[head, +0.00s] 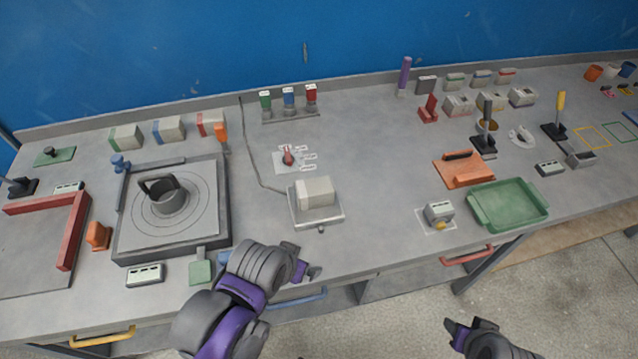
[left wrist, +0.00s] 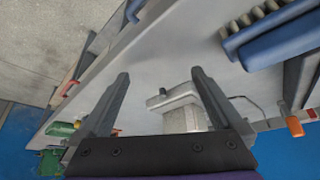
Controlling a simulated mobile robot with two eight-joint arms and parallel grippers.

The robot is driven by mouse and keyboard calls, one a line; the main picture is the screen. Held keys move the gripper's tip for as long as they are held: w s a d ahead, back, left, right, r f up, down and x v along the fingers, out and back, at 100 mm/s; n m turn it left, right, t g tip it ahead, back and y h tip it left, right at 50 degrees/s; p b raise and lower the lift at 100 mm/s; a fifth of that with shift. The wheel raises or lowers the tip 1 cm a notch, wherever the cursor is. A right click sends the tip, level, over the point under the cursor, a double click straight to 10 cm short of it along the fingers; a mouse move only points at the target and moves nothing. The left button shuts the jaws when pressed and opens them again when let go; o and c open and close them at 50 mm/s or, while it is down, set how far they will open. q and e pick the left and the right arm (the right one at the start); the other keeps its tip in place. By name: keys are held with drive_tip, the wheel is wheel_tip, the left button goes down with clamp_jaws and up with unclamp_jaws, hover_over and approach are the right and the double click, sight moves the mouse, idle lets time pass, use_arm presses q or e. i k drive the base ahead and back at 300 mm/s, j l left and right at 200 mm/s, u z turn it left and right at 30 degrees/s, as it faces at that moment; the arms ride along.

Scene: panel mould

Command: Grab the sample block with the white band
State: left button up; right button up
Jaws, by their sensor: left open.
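A pale grey block with a whitish face (head: 315,192) rests on a small square scale-like plate (head: 318,222) at the middle of the bench. Its band is hard to make out at this size. In the left wrist view the pale block (left wrist: 185,112) shows beyond and between the fingers, nearer the right finger. My left gripper (head: 306,262) is open and empty near the bench's front edge, in front of the plate and apart from the block. The left wrist view shows both its fingers (left wrist: 160,90) spread. My right gripper (head: 458,334) is low, off the bench front; its opening is unclear.
Blocks with green (head: 126,137), blue (head: 169,130) and red (head: 211,124) bands stand at back left. A turntable-like plate with a grey pot (head: 168,202) is left. A small boxed dial (head: 439,212) and green tray (head: 508,205) are right. A cable runs behind the plate.

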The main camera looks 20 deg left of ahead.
sight(317, 193)
drive_tip(key=k+j+u, duration=0.1)
drive_tip(key=k+u, duration=0.15)
drive_tip(key=k, duration=0.4)
drive_tip(key=u, duration=1.75)
drive_tip(key=k+l+u, duration=0.1)
drive_tip(key=l+u, duration=0.2)
drive_tip(key=u, duration=0.2)
drive_tip(key=k+l+u, duration=0.1)
drive_tip(key=l+u, duration=0.2)
drive_tip(key=u, duration=0.15)
drive_tip(key=k+l, duration=0.2)
drive_tip(key=l, duration=0.15)
drive_tip(key=k+l, duration=0.4)
drive_tip(key=l, duration=1.1)
